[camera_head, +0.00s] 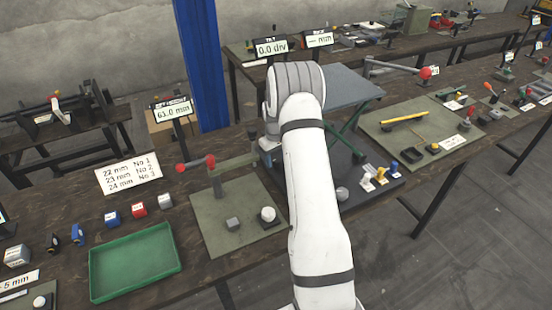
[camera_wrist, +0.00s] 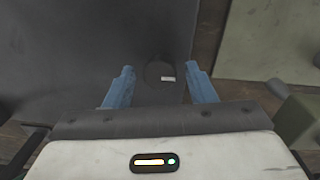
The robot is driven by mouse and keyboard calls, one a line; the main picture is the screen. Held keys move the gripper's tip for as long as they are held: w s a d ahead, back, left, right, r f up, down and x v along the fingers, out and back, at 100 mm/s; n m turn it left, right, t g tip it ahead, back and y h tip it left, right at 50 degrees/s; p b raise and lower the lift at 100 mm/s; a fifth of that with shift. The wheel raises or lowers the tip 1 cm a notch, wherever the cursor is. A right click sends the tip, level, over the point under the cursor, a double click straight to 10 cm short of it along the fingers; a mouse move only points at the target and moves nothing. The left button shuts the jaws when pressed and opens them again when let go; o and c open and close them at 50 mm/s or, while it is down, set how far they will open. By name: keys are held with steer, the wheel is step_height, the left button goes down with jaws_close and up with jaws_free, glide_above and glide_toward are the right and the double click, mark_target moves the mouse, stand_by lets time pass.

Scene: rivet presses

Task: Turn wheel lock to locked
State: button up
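A dark round knob (camera_wrist: 160,72) with a small white mark on its face, which looks like the wheel lock, shows in the wrist view. It sits at the edge of a dark grey plate (camera_wrist: 60,60). My gripper (camera_wrist: 159,70) is open, with one blue finger on each side of the knob and a visible gap on both sides. I cannot tell how far the fingertips are above the knob. In the head view my white arm hides the knob and most of my gripper. The white mark lies roughly crosswise between the fingers.
In the head view a lift table (camera_head: 350,85) with a grey top stands right behind my arm. Small yellow, blue and grey knobs (camera_head: 380,175) stand right of my arm. A press with a red-ended lever (camera_head: 195,163) and a green tray (camera_head: 135,262) are to the left.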

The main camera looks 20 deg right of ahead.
mark_target(275, 160)
steer(key=shift+o, duration=0.2)
steer(key=r+b, duration=0.1)
steer(key=r, duration=0.3)
steer(key=r+b, duration=0.1)
steer(key=r, duration=0.2)
steer(key=shift+a+r, duration=0.2)
steer(key=shift+r, duration=0.2)
steer(key=shift+s+f, duration=0.1)
